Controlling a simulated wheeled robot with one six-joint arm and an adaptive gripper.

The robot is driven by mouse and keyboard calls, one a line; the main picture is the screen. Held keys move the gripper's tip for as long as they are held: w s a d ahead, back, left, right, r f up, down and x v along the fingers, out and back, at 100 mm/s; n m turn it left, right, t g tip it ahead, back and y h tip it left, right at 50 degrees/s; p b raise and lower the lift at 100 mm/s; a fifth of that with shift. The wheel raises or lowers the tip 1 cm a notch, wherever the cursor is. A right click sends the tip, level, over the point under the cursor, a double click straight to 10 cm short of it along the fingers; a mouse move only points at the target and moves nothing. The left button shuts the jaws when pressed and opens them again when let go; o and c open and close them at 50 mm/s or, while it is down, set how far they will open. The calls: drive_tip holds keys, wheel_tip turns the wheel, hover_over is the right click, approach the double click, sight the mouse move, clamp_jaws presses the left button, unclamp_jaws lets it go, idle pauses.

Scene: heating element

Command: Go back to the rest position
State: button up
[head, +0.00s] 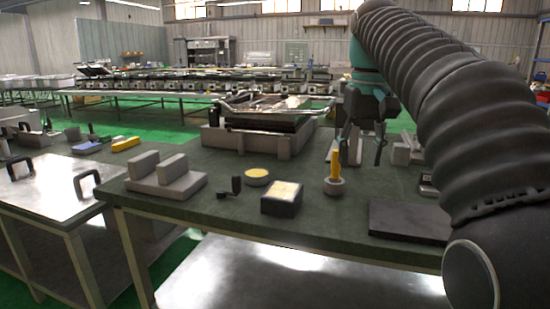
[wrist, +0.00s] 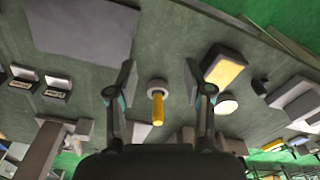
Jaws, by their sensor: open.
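My gripper (head: 362,146) hangs from the arm over the right half of the green table (head: 240,222), fingers pointing down. In the wrist view its two fingers (wrist: 160,82) are spread apart with nothing between them at their tips. A yellow-handled tool in a round grey holder (head: 334,184) stands upright on the table, a little below and in front of my gripper. It also shows in the wrist view (wrist: 157,105), lined up between the fingers but apart from them.
A grey fixture holding a metal frame (head: 262,128) stands at the back. A dark flat plate (head: 410,221), a box with a yellow top (head: 282,199), a yellow-topped disc (head: 257,177) and grey blocks (head: 167,178) lie on the table.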

drive_tip(key=s+f+t, duration=0.4)
drive_tip(key=s+f, duration=1.6)
drive_tip(key=f, duration=0.4)
drive_tip(key=shift+f+m+t, duration=0.25)
drive_tip(key=shift+m+t, duration=0.15)
drive_tip(key=shift+s, duration=0.1)
